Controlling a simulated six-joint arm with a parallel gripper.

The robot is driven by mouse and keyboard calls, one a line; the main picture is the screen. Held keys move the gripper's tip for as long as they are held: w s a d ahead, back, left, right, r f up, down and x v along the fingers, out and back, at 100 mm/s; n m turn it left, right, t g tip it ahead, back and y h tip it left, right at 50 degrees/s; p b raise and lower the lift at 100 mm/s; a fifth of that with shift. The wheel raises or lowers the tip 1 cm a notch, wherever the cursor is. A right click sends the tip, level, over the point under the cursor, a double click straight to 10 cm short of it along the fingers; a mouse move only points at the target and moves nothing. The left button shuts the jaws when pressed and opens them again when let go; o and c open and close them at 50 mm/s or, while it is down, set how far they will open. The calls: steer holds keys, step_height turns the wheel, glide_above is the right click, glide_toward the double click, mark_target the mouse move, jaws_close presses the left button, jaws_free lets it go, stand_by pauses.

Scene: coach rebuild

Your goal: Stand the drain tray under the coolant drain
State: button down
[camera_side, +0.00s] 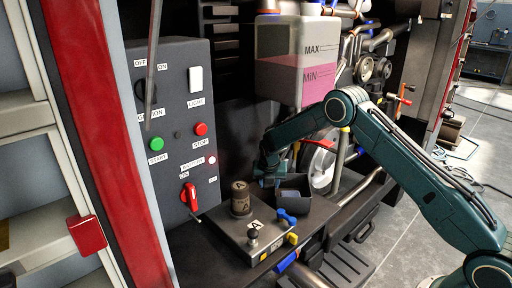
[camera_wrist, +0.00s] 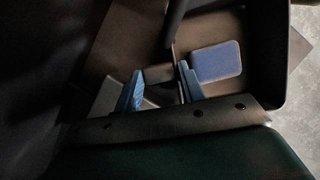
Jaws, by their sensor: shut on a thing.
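The drain tray (camera_side: 294,196) is a dark open box near the right end of the dark work ledge, behind the small valve block. My gripper (camera_side: 268,178) is at its left side and points down. In the wrist view my gripper (camera_wrist: 160,88) has its blue fingers shut on a dark part of the tray (camera_wrist: 270,85); a blue square shows inside it. I cannot tell whether the tray rests on the ledge or is just above it. The coolant tank (camera_side: 290,62), with pink liquid and MAX and MIN marks, hangs above. Its drain outlet is partly hidden by my arm.
A valve block (camera_side: 255,240) with a brown cylinder (camera_side: 240,198) and blue and yellow knobs stands on the ledge close to the tray. A control panel (camera_side: 175,120) with a red switch rises at the left. Pipes and a white wheel (camera_side: 318,165) are close at the right.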

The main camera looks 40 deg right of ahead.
steer(key=shift+f, duration=0.55)
stand_by(0.7)
steer(key=c, duration=0.8)
jaws_free()
steer(key=shift+o, duration=0.2)
steer(key=shift+r, duration=0.1)
steer(key=v, duration=1.3)
steer(key=shift+r, duration=0.35)
steer(key=shift+s, duration=0.1)
